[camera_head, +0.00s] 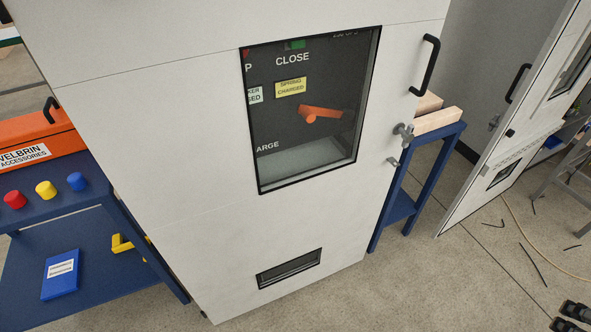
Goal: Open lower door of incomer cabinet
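A white cabinet (190,130) fills the middle of the head view. Its front has a framed window (310,165) showing an orange lever (318,114) and a yellow label reading "SPRING CHARGED". A black bar handle (426,65) is at the upper right edge, with a grey metal latch (403,133) below it and a smaller fitting (392,161) under that. The lower panel (215,245) has a dark vent-like slot (289,268) and looks flush with the front. No sign in this view reads "incomer".
A blue cart at left carries red, yellow and blue caps (46,189), an orange case (40,142) and a blue book (61,274). A blue stand (416,185) with wood is behind at right. Another cabinet door (530,105) stands further right. Cables lie on the floor.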

